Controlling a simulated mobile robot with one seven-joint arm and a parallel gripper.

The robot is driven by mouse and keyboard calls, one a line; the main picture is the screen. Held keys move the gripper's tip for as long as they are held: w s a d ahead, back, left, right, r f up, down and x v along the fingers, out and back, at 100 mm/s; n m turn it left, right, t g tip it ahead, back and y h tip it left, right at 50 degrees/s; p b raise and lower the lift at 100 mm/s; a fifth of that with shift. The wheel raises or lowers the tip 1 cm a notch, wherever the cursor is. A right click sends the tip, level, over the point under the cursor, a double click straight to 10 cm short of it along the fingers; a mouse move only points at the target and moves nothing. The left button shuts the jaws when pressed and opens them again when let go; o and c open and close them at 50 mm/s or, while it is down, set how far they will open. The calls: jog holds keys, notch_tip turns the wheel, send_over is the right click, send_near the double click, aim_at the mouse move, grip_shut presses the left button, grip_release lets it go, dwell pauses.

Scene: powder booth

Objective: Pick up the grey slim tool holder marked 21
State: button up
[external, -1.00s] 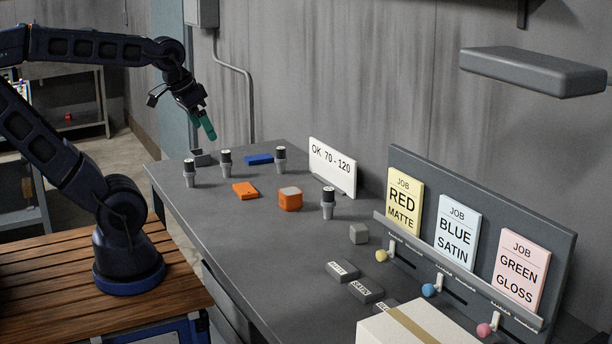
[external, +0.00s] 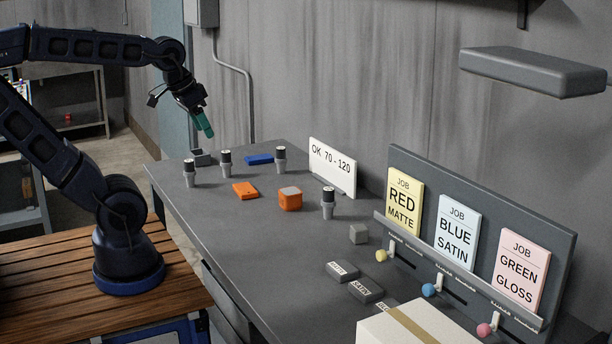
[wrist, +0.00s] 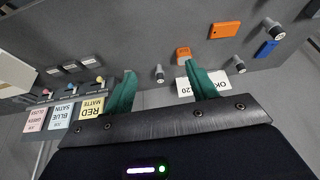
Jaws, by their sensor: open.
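Several small grey tool holders with black tops stand upright on the grey table: one at the left (external: 189,174), one beside it (external: 225,163), one near the back (external: 280,160) and one nearer the middle (external: 328,204). Their markings are too small to read, so I cannot tell which is 21. In the wrist view one holder (wrist: 160,74) shows between the fingers and another (wrist: 278,33) at the upper right. My gripper (external: 205,125) has green fingers, which are open and empty in the wrist view (wrist: 158,86). It hangs above the table's far left end.
An orange block (external: 245,190), an orange cube with a grey top (external: 290,199) and a blue block (external: 259,159) lie among the holders. A white "OK 70 - 120" sign (external: 333,167) and a job board (external: 480,228) stand at the back. A carton (external: 390,328) sits at the front.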

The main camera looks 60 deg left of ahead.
jog(key=w+d+f+n+h, duration=0.2)
jog(key=w+n, duration=0.4)
jog(key=w, duration=0.1)
jog(key=n+h, duration=0.3)
jog(key=n, duration=1.8)
send_over(334, 201)
jog(key=s+a, duration=0.3)
notch_tip(334, 201, down, 19)
jog(key=shift+x, duration=3)
jog(key=shift+w, duration=0.1)
